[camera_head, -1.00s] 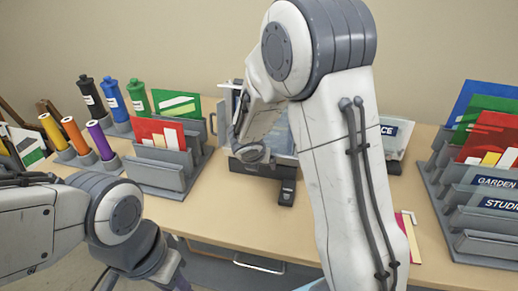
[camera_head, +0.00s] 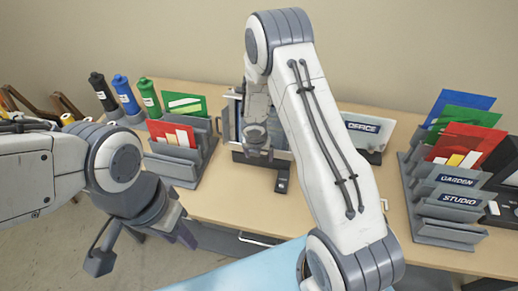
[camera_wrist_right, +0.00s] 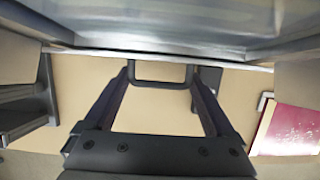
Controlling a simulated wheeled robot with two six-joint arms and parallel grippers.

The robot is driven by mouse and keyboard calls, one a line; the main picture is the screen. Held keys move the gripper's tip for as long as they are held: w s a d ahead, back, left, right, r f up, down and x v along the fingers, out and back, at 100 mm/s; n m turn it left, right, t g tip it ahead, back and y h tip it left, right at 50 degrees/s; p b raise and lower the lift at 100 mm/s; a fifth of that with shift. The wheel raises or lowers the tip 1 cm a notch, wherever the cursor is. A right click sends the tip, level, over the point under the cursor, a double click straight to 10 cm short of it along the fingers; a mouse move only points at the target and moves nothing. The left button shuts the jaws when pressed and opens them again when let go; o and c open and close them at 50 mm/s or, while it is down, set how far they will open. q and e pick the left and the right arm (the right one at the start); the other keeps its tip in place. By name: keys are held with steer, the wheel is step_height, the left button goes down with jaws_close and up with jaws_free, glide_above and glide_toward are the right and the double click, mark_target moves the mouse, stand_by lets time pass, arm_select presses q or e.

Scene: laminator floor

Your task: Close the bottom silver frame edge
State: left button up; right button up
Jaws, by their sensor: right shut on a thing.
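In the right wrist view, a long silver frame edge (camera_wrist_right: 220,62) crosses near the top, below a pale glossy panel (camera_wrist_right: 200,22). A dark U-shaped handle (camera_wrist_right: 160,85) hangs from the edge's middle. My right gripper (camera_wrist_right: 160,76) has one finger on each side of this handle and is shut on it. In the head view, my right wrist and arm hide most of the frame, which stands on a dark base (camera_head: 240,160). My left gripper (camera_head: 182,236) hangs in front of the table, away from the frame; its finger gap is unclear.
A grey file rack (camera_head: 180,172) with red and green folders stands left of the frame. An OFFICE sign (camera_head: 362,127) stands to the right. Another rack (camera_head: 445,210) with GARDEN and STUDIO labels is at far right. Front-left tabletop (camera_head: 225,205) is clear.

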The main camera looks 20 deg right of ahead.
steer(key=shift+s+d+f, duration=0.1)
steer(key=shift+s+d, duration=0.1)
stand_by(0.3)
steer(key=o, duration=1.1)
steer(key=shift+c, duration=0.2)
